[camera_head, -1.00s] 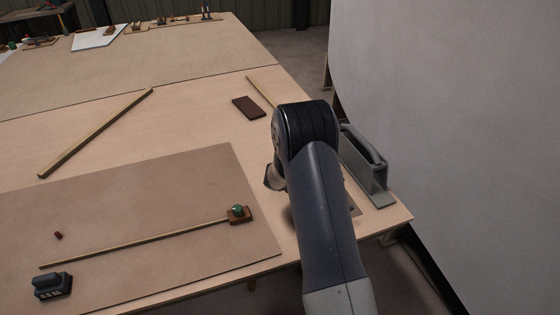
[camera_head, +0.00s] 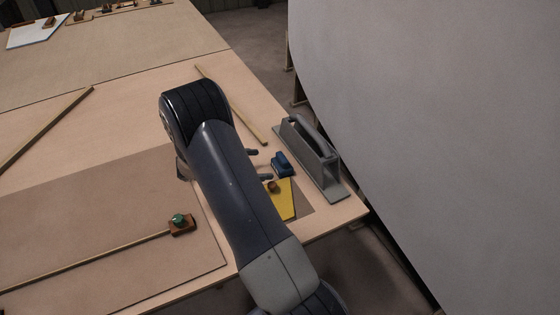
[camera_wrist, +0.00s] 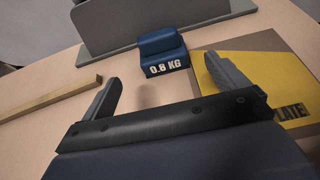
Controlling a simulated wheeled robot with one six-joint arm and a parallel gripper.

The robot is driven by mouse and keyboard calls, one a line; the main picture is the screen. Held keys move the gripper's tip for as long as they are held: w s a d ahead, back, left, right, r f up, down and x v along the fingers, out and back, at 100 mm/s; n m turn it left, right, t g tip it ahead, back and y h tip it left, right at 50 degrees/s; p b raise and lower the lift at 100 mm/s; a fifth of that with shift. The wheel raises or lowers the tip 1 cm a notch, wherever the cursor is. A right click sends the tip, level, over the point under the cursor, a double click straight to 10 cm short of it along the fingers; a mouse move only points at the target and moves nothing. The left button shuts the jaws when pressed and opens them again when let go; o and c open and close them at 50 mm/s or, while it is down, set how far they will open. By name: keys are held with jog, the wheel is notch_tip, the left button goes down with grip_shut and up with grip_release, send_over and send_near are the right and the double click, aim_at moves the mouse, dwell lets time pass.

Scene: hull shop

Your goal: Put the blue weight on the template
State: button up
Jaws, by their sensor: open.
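The blue weight (camera_head: 283,163), marked 0.8 KG, stands on the table beside a grey tool. In the wrist view the weight (camera_wrist: 160,50) is just beyond and between my fingertips, apart from them. My gripper (camera_head: 258,165) is open and empty, left of the weight in the head view; its two fingers also show in the wrist view (camera_wrist: 163,72). A yellow sheet (camera_head: 286,203) with dark lettering, apparently the template, lies on a brown patch close to the weight. My arm hides part of the sheet in the head view.
The grey tool with a long handle (camera_head: 314,160) stands right of the weight, near the table's edge. A wooden strip (camera_head: 233,108) lies behind. A brown block with a green knob (camera_head: 181,225) sits on a board at left. A large pale curved surface (camera_head: 430,130) rises at right.

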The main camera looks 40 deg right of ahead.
aim_at(279, 162)
jog(key=x, duration=0.5)
jog(key=shift+s+d, duration=0.1)
jog(key=shift+d, duration=0.05)
jog(key=x, duration=0.1)
jog(key=p+x, duration=0.1)
jog(key=x, duration=0.2)
jog(key=shift+s+d+r, duration=0.15)
jog(key=shift+d+r, duration=0.05)
jog(key=shift+r, duration=0.1)
jog(key=shift+s+d+f+p, duration=0.1)
jog(key=shift+d+f+p, duration=0.2)
jog(key=shift+d, duration=0.25)
jog(key=shift+c, duration=0.3)
jog(key=shift+r, duration=0.1)
jog(key=c, duration=1.8)
jog(key=shift+r, duration=5)
